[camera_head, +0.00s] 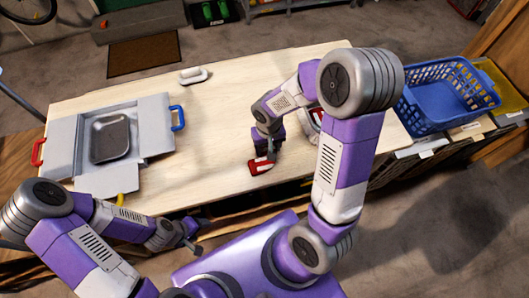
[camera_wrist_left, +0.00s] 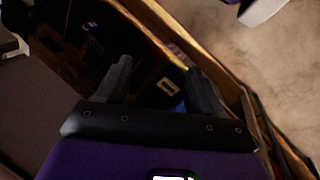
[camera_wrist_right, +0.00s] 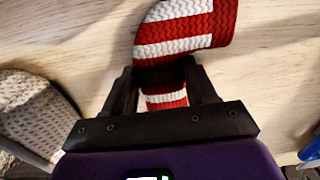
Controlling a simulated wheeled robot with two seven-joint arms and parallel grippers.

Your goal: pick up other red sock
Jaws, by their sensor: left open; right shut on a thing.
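A red and white striped sock (camera_wrist_right: 185,28) lies on the wooden table and passes between the fingers of my right gripper (camera_wrist_right: 163,80), which is shut on it. In the head view the sock (camera_head: 260,167) is near the table's front edge, under my right gripper (camera_head: 265,152). Another red and white item (camera_head: 316,113) shows behind my right arm, mostly hidden; I cannot tell what it is. My left gripper (camera_head: 190,238) is open and empty in front of the table's front edge; its parted fingers show in the left wrist view (camera_wrist_left: 160,80).
A grey folding board (camera_head: 62,140) with a dark tray-like panel, red and blue handles lies on the table's left. A white handled object (camera_head: 194,75) is at the back. A blue basket (camera_head: 440,95) stands right. The table's middle (camera_head: 215,120) is clear.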

